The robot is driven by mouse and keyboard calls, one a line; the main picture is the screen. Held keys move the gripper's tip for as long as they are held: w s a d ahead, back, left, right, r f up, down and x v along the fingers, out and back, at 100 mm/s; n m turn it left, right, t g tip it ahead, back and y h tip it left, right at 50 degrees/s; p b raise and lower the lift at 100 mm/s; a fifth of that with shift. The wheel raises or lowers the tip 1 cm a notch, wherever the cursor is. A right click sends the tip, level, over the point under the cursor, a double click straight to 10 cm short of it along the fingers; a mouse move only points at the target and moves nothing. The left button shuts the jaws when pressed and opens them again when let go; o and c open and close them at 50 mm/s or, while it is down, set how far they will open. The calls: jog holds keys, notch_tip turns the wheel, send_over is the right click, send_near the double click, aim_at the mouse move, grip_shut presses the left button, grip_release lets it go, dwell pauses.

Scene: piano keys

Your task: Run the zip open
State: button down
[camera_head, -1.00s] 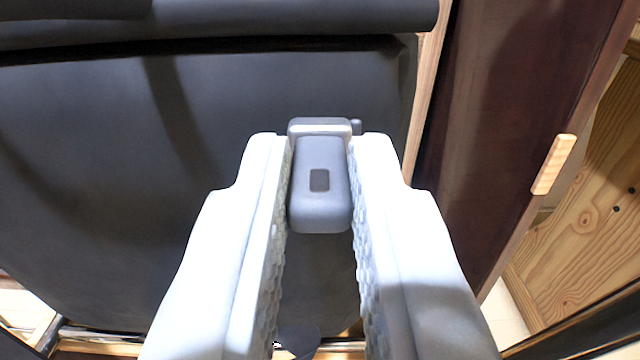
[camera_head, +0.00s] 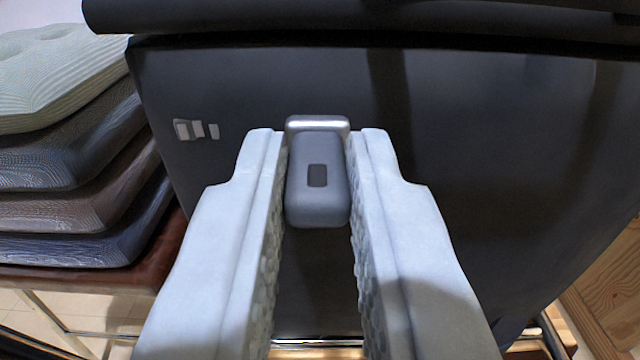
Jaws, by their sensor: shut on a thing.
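A grey zip pull (camera_head: 318,185) with a small dark slot sits in the middle of the view. My gripper (camera_head: 318,165) is shut on it, with one pale finger on each side. The zip pull hangs in front of a large dark bag or case (camera_head: 480,170). The zip line runs below the dark roll along the top, and its teeth are too dark to make out.
A stack of several cushions (camera_head: 70,170) lies at the left on a brown leather seat (camera_head: 90,278). A small light label (camera_head: 196,130) is on the dark case. A wooden panel (camera_head: 610,290) shows at the lower right.

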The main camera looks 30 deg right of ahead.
aim_at(205, 127)
jog(key=shift+w+a, duration=0.55)
jog(key=shift+a, duration=0.25)
jog(key=shift+w+a, duration=0.5)
jog(key=shift+a, duration=0.25)
jog(key=shift+r, duration=0.1)
jog(key=c, duration=1.4)
grip_release()
jog(key=shift+w+a, duration=0.1)
jog(key=shift+a, duration=0.1)
jog(key=v, duration=1.7)
jog(key=shift+a, duration=0.1)
